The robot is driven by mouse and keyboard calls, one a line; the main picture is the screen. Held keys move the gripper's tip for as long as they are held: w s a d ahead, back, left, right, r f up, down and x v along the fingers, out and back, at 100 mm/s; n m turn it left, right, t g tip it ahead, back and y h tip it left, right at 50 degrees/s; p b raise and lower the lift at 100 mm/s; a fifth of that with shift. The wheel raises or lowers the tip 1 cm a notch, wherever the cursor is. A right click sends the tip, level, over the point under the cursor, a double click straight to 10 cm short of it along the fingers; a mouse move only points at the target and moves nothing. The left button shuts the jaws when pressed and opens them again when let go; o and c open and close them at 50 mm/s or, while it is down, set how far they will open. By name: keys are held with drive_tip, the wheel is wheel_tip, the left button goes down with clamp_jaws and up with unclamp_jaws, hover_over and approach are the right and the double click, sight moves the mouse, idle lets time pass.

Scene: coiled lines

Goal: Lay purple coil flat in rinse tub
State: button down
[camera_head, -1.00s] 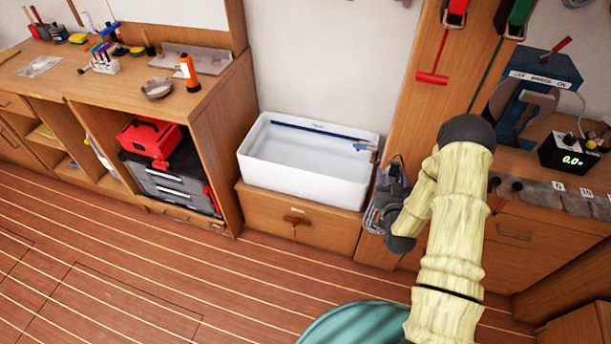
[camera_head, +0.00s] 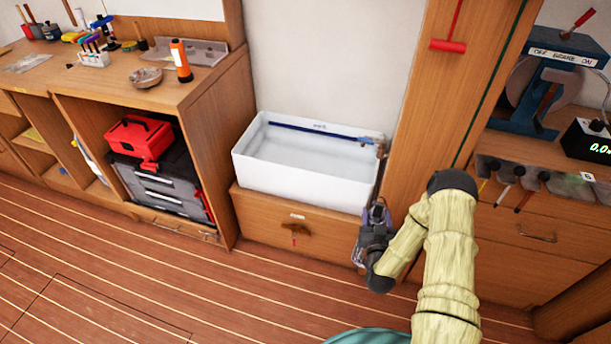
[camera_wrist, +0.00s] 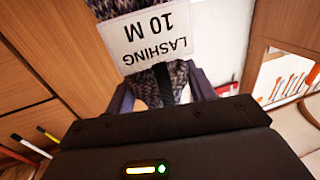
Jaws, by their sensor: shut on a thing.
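The rinse tub (camera_head: 290,187) is a white rectangular basin on a wooden drawer unit, with a blue strip along its back rim. Its visible inside holds no coil. My gripper (camera_head: 376,215) is just right of the tub's front right corner, outside it. In the wrist view my gripper (camera_wrist: 163,88) is shut on a dark grey-purple flecked coil (camera_wrist: 178,73). A dark band and a white tag reading "LASHING 10 M" (camera_wrist: 150,38) are on the coil. Most of the coil is out of the wrist view; in the head view my arm largely hides it.
A bench with a red toolbox (camera_head: 140,135) below stands left. The plank floor (camera_head: 200,285) in front is clear.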

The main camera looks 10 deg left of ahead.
drive_tip(key=shift+r, duration=0.15)
drive_tip(key=s+r+p, duration=0.2)
drive_tip(key=r+p, duration=1.5)
drive_tip(key=r, duration=0.1)
drive_tip(key=s+r+p, duration=0.2)
drive_tip(key=r+p, duration=1.6)
drive_tip(key=r, duration=0.1)
drive_tip(key=shift+s, duration=0.15)
drive_tip(key=shift+d, duration=0.15)
